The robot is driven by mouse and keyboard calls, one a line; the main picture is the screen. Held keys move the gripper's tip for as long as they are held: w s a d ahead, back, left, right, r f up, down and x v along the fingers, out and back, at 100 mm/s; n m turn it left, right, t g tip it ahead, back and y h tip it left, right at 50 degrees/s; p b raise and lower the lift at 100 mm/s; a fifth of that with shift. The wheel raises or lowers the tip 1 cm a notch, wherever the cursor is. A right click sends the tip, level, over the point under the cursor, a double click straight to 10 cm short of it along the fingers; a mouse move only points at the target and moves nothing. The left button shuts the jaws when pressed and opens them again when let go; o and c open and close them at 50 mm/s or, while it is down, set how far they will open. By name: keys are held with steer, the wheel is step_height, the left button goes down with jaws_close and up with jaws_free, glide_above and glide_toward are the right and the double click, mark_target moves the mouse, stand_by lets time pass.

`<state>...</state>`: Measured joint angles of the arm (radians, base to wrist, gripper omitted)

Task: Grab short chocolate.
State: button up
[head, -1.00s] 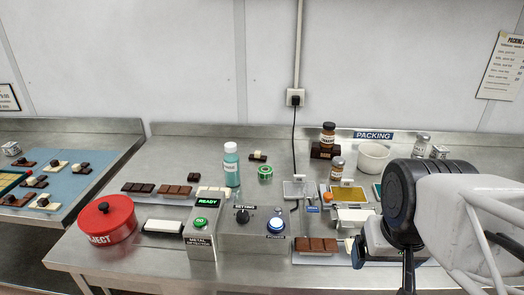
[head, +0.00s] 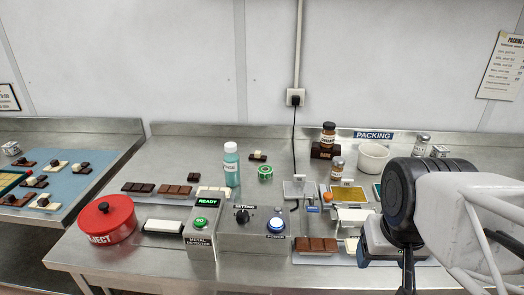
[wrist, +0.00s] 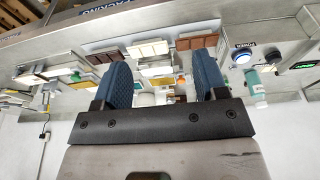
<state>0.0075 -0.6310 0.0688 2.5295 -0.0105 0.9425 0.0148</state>
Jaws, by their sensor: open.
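A short dark chocolate piece (head: 194,176) lies alone on the steel bench, left of the turquoise bottle, in the head view. Longer bars lie nearby: a dark bar (head: 138,187), a milk bar (head: 175,190), and another milk bar (head: 316,245) on a tray at the front. A pale piece (head: 351,245) lies beside that front bar, partly hidden by my gripper. My gripper (wrist: 165,80) is open and empty, with two blue pads apart in the wrist view. It is at the right front of the bench, far from the short dark piece. Brown bars (wrist: 197,41) also show beyond its pads.
The metal detector (head: 200,232) and the control box with a lit button (head: 276,225) stand at the front middle. A red reject pot (head: 107,220) is at the left. The turquoise bottle (head: 231,165) and green tin (head: 265,172) stand behind. Bare steel lies at the back left.

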steer(key=w+a+r+n, duration=0.2)
steer(key=w+r, duration=0.1)
steer(key=w, duration=0.6)
steer(key=w+a+r+n, duration=0.1)
steer(key=w+r+n, duration=0.15)
steer(key=w, duration=0.55)
steer(key=n+g, duration=0.3)
steer(key=n, duration=0.9)
glide_above(258, 151)
steer(key=f, duration=1.8)
steer(key=shift+s+d+f, duration=0.15)
steer(key=shift+s+f, duration=0.05)
steer(key=shift+s, duration=0.15)
steer(key=shift+w+a+f, duration=0.2)
steer(key=shift+w+f, duration=0.05)
steer(key=shift+f, duration=1.3)
